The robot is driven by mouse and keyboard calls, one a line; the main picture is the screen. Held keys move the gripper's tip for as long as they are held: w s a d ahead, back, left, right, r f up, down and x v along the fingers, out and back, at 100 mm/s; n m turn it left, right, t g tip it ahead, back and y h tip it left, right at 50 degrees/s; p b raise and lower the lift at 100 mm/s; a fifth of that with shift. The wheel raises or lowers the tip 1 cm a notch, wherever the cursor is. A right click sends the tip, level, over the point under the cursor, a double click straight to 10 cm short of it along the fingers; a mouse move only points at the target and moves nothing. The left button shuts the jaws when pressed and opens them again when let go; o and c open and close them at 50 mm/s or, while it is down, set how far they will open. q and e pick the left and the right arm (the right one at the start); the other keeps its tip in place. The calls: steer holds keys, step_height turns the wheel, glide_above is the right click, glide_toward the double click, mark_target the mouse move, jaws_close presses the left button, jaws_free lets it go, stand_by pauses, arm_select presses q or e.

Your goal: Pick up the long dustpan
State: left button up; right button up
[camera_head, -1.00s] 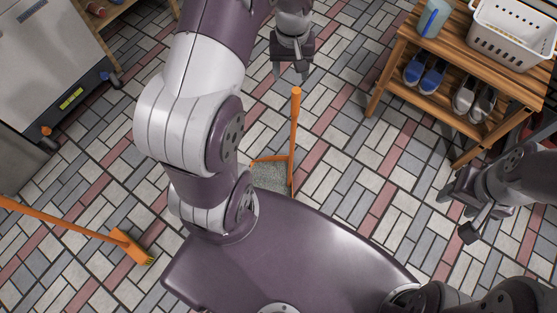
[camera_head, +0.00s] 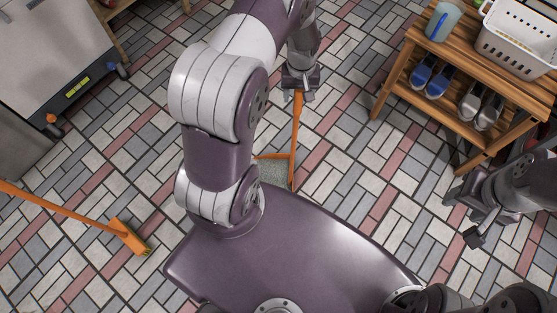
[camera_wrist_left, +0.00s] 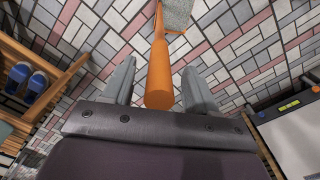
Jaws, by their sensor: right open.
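The long dustpan stands on the floor ahead of my base, with an orange upright handle (camera_head: 295,135) and a grey pan (camera_head: 274,174) partly hidden by my body. My left gripper (camera_head: 299,92) is at the top of the handle. In the left wrist view, the handle (camera_wrist_left: 159,75) lies between the two spread fingers of my left gripper (camera_wrist_left: 158,66), with gaps on both sides. The pan (camera_wrist_left: 177,14) shows at the top of that view. My right gripper (camera_head: 468,215) is open and empty at the right, away from the dustpan.
An orange broom (camera_head: 128,236) is at the lower left. A wooden rack (camera_head: 455,112) with shoes, a blue cup (camera_head: 441,22) and a white basket (camera_head: 520,42) stands at the upper right. A grey appliance (camera_head: 50,45) is at the upper left. The tiled floor between is clear.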

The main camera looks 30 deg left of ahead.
arm_select(q)
jaws_close()
stand_by(1.3)
